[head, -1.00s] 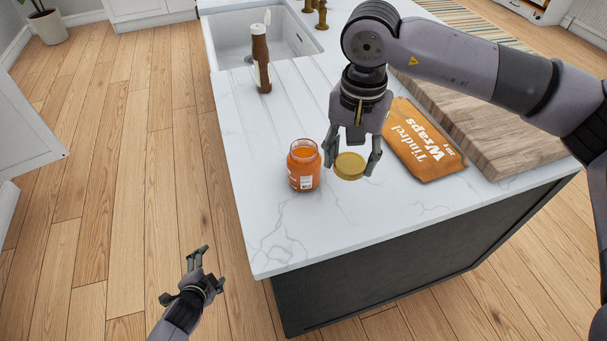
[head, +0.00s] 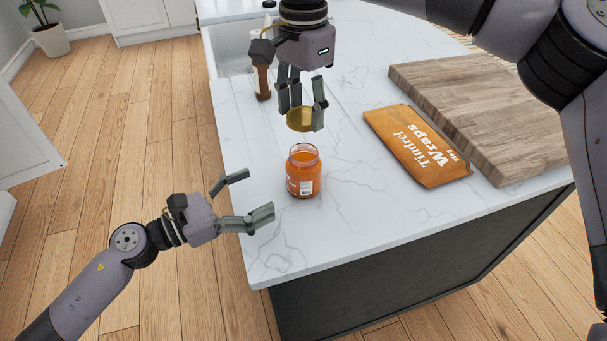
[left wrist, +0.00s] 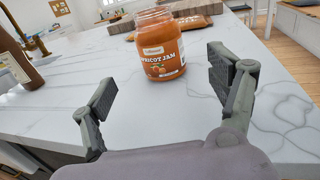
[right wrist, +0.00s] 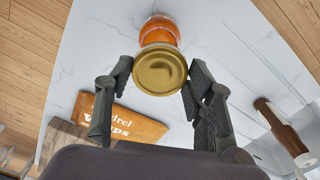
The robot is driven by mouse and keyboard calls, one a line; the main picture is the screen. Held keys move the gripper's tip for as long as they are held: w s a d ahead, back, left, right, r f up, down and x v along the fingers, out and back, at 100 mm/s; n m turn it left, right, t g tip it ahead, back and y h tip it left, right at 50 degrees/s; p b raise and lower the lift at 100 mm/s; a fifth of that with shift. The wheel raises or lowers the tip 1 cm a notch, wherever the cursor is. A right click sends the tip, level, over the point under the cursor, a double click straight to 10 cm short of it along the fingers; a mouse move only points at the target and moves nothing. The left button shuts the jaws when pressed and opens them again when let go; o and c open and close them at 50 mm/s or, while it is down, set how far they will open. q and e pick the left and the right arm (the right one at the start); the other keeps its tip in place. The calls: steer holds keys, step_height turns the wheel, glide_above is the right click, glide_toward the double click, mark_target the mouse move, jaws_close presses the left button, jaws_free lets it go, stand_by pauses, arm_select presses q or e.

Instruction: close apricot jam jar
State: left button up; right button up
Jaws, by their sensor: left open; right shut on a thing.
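The apricot jam jar (head: 303,174) stands upright and open on the white counter, filled with orange jam. It also shows in the left wrist view (left wrist: 162,50), label facing that camera, between and beyond the open fingers. My right gripper (head: 303,112) is shut on the gold lid (head: 299,120) and holds it above and behind the jar, apart from it. In the right wrist view the lid (right wrist: 160,71) is between the fingertips and covers part of the jar (right wrist: 160,31). My left gripper (head: 249,198) is open and empty, left of the jar near the counter's edge.
An orange wraps packet (head: 416,146) lies right of the jar, beside a wooden board (head: 480,110). A brown bottle (head: 262,82) stands behind my right gripper, near the sink (head: 227,50). The counter (head: 345,225) in front of the jar is clear.

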mark_target(306, 170)
arm_select(q)
steer(key=x, duration=1.2)
steer(key=shift+w, duration=0.1)
steer(key=c, duration=1.8)
arm_select(e)
steer(key=shift+f, duration=2.5)
